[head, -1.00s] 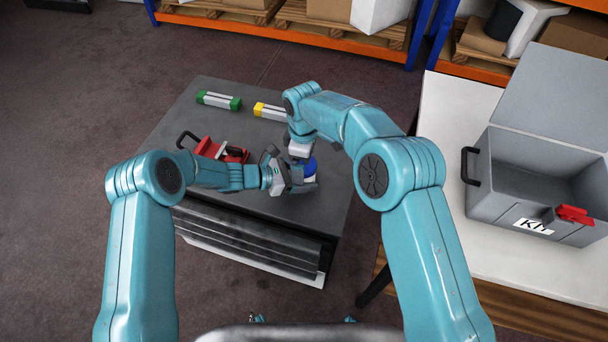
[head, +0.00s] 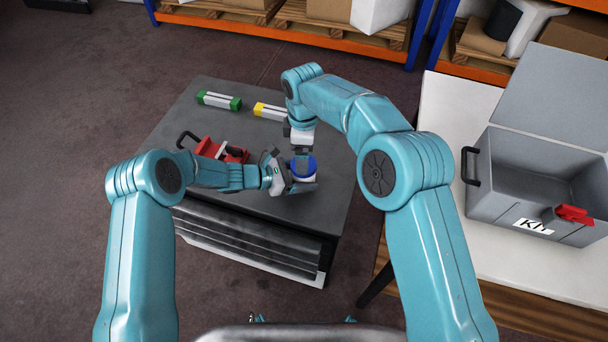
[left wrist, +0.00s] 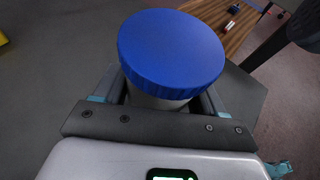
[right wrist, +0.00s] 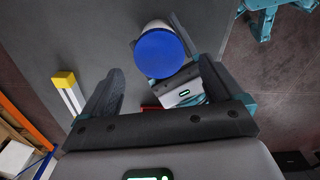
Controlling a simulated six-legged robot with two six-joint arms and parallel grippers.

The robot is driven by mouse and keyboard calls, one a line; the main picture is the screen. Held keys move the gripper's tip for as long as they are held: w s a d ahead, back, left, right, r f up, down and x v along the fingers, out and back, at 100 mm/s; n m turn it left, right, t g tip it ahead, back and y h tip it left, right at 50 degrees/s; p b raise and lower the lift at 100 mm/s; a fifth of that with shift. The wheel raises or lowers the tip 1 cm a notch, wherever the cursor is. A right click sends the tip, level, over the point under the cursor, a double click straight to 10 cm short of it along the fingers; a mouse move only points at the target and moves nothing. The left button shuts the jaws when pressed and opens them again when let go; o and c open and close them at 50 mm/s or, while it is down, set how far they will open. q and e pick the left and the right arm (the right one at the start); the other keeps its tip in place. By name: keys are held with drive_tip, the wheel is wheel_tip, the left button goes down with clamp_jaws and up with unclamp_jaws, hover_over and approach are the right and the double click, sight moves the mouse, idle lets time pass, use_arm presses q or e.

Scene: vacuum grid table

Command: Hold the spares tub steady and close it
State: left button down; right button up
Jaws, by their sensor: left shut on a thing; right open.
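The spares tub is a white round tub (right wrist: 155,24) with a blue lid (head: 304,165) sitting on its top, on the dark cabinet top. The lid fills the middle of the left wrist view (left wrist: 170,50) and looks level there; whether it is fully tight I cannot tell. My left gripper (head: 298,186) is shut around the tub's body, below the lid, from the left. My right gripper (head: 302,152) is open and points down just above the lid. In the right wrist view the lid (right wrist: 160,54) shows between its fingers, apart from them.
An open grey case (head: 490,200) stands on the white bench at right. Shelves with boxes line the back.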

drive_tip(key=n, duration=0.4)
drive_tip(key=shift+s+d+r, duration=0.1)
drive_tip(key=shift+r, duration=0.15)
drive_tip(key=n, duration=0.2)
drive_tip(key=r+n, duration=0.1)
drive_tip(key=n, duration=0.1)
drive_tip(key=r+n, duration=0.1)
drive_tip(key=n, duration=0.1)
drive_tip(key=shift+n, duration=0.4)
drive_tip(key=shift+r, duration=0.5)
wheel_tip(320, 180, down, 8)
drive_tip(key=shift+f, duration=0.1)
